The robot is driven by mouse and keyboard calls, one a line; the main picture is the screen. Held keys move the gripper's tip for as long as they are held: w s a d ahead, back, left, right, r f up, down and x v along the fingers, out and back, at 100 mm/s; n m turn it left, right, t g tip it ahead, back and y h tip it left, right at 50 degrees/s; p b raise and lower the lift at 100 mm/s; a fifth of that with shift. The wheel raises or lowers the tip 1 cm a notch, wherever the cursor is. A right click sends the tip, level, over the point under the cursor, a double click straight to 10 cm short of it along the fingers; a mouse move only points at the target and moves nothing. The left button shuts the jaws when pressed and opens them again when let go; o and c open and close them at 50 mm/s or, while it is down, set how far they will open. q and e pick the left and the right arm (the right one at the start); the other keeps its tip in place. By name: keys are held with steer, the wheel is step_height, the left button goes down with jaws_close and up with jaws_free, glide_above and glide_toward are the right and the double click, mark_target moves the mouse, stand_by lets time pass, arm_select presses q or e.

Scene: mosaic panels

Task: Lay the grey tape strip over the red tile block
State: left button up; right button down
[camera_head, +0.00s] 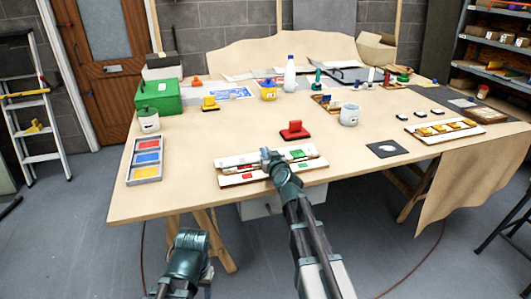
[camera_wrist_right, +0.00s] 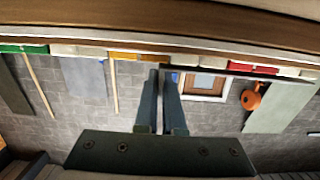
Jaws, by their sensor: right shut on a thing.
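A two-row mosaic panel (camera_head: 222,163) with white, red and green blocks lies near the table's front edge. A red tile block (camera_head: 247,176) shows on its lower left. My right gripper (camera_head: 268,157) is over the middle of the panel; its fingertips are hidden by my arm in the head view. In the right wrist view its two fingers (camera_wrist_right: 160,76) are close together on a thin dark strip (camera_wrist_right: 225,71), seemingly the grey tape strip, reaching right just below a red block (camera_wrist_right: 266,70). Whether strip and block touch I cannot tell. My left gripper's fingers are not visible.
A red handled block (camera_head: 294,131) stands behind the panel. A tray of colours (camera_head: 131,173) is at the left, a dark sheet (camera_head: 372,151) at the right. Bare table lies around the panel.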

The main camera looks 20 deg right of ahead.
steer(key=shift+f, duration=0.2)
steer(key=c, duration=1)
jaws_free()
steer(key=shift+r, duration=0.15)
steer(key=shift+r+p, duration=0.3)
steer(key=shift+p, duration=0.1)
steer(key=shift+r+p, duration=0.5)
steer(key=shift+r, duration=0.05)
steer(key=s, duration=0.8)
steer(key=s+r+p, duration=0.1)
steer(key=s, duration=0.3)
steer(key=shift+d, duration=0.2)
steer(key=shift+w, duration=0.1)
